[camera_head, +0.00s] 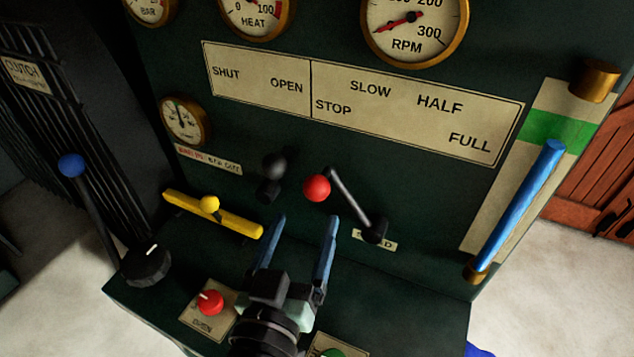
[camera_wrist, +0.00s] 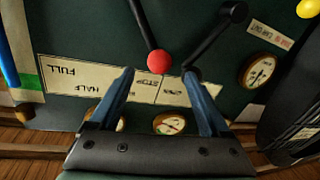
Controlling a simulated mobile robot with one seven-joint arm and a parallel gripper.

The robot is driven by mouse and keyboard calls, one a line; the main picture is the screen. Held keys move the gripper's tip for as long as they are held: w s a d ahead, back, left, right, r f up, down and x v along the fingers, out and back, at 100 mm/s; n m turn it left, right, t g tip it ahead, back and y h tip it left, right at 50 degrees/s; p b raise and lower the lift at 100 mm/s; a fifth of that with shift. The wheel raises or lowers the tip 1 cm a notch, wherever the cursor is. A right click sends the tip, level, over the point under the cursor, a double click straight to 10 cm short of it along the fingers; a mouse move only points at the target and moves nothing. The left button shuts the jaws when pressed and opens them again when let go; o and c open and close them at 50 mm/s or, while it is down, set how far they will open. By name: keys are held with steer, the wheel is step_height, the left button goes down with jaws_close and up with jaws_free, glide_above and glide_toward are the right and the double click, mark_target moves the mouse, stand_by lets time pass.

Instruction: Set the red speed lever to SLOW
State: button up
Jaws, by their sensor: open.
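The red speed lever has a round red knob (camera_head: 316,188) on a dark rod that slants up and left from its pivot above a partly hidden plate. The knob points toward the STOP end of the cream label panel (camera_head: 420,105), which reads STOP, SLOW, HALF, FULL from left to right. My gripper (camera_head: 306,217) is open, below the knob in the head view. In the wrist view, which is upside down, the red knob (camera_wrist: 160,62) shows between the fingertips of my gripper (camera_wrist: 159,72). I cannot tell whether they touch it.
A black-knobbed lever (camera_head: 274,165) stands close left of the red knob, near one finger in the wrist view. A yellow bar (camera_head: 213,214), a red switch (camera_head: 209,302) and a blue-knobbed lever (camera_head: 72,166) are left. A blue bar (camera_head: 518,212) stands right. Gauges line the top.

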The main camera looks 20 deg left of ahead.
mark_target(314, 199)
steer(key=w, duration=0.2)
steer(key=w+a+p, duration=0.1)
steer(key=w, duration=0.5)
steer(key=shift+w+a, duration=0.1)
steer(key=shift+a, duration=0.05)
jaws_close()
stand_by(0.3)
